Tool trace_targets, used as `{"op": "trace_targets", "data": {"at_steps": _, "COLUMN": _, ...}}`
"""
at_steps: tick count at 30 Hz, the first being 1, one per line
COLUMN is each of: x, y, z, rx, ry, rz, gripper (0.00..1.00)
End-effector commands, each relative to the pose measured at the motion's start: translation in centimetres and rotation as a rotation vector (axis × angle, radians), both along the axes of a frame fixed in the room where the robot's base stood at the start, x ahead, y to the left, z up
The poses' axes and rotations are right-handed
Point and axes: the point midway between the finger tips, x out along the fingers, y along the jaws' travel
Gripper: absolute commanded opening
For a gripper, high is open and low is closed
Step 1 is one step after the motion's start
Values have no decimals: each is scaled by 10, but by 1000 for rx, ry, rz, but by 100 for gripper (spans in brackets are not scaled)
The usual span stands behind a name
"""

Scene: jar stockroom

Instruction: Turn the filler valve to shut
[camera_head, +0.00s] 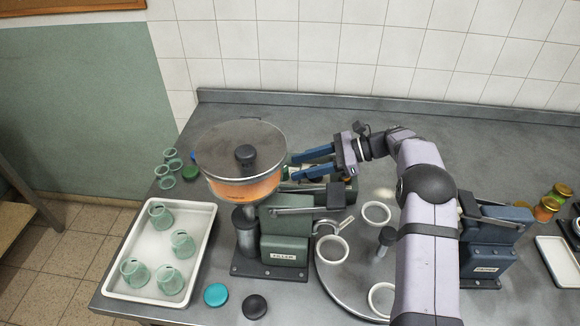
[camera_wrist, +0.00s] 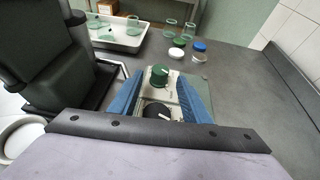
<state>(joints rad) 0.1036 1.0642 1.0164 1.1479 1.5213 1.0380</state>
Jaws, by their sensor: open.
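The green filler (camera_head: 285,225) stands left of centre, with a lidded round hopper (camera_head: 240,188) of orange contents. My gripper (camera_head: 298,165) is open behind the filler, its blue fingers pointing left. In the wrist view, a pale panel lies between the fingers of my gripper (camera_wrist: 160,80). It bears a green knob (camera_wrist: 159,76) with a pale pointer near the fingertips and a black knob (camera_wrist: 157,110) with a pale pointer closer to the wrist. Neither knob looks gripped. I cannot tell for certain which knob is the valve, nor read any marks. The black knob is partly hidden by my gripper body.
A white tray (camera_head: 196,290) with several glass jars stands at the left. Teal (camera_head: 215,294) and black lids lie in front of the filler. A turntable (camera_head: 340,282) with white ring holders is right of it. A second machine (camera_head: 485,262) stands at right. The back counter is clear.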

Motion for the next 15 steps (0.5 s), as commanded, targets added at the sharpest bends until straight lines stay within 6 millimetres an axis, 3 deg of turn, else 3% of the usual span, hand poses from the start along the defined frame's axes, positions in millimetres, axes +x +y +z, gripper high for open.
{"op": "trace_targets", "data": {"at_steps": 7, "x": -2, "y": 27, "z": -10, "rx": 0, "ry": 1, "rz": 1, "gripper": 43}}
{"op": "trace_targets", "data": {"at_steps": 15, "x": -2, "y": 36, "z": -15, "rx": -1, "ry": 0, "rz": -1, "gripper": 43}}
